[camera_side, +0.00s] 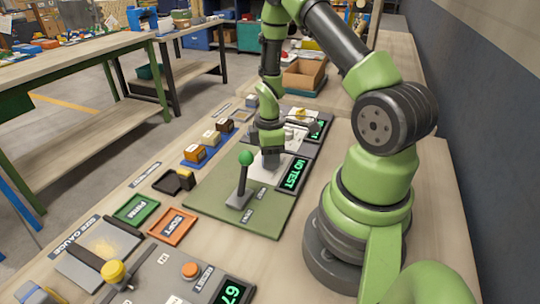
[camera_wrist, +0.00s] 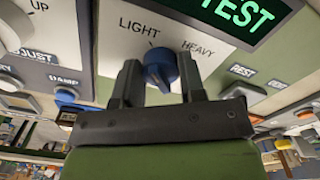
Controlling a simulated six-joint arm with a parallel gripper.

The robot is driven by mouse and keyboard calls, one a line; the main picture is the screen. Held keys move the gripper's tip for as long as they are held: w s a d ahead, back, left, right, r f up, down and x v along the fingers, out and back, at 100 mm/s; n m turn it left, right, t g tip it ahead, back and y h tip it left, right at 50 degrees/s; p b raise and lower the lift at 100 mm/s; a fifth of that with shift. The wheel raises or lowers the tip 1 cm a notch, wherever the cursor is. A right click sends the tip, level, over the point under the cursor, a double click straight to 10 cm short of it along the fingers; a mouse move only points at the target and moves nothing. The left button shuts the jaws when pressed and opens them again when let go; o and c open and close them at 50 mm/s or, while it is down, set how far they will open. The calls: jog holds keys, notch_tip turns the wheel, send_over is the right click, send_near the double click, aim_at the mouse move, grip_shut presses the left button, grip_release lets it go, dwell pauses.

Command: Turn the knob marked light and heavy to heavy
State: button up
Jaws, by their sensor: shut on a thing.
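The blue knob (camera_wrist: 158,62) is in the middle of the wrist view, below the words LIGHT and HEAVY on a pale plate (camera_wrist: 120,45). My gripper (camera_wrist: 160,75) is shut on this knob, with one dark finger on each side. LIGHT stands to the upper left of the knob and HEAVY to the upper right. I cannot tell for certain which mark the knob points at. In the side view my gripper (camera_side: 270,158) points down at the plate, and its fingers hide the knob.
A display reading NO TEST (camera_side: 293,174) stands right beside the plate. A lever with a green ball (camera_side: 246,158) rises close to my gripper on the green panel (camera_side: 212,190). Green (camera_side: 134,209) and orange (camera_side: 172,226) trays lie to the left.

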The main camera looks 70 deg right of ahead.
jog(key=m, duration=0.9)
jog(key=shift+a, duration=0.1)
jog(key=m, duration=0.5)
jog(key=shift+m, duration=1.9)
jog(key=o, duration=0.9)
jog(key=shift+r, duration=0.15)
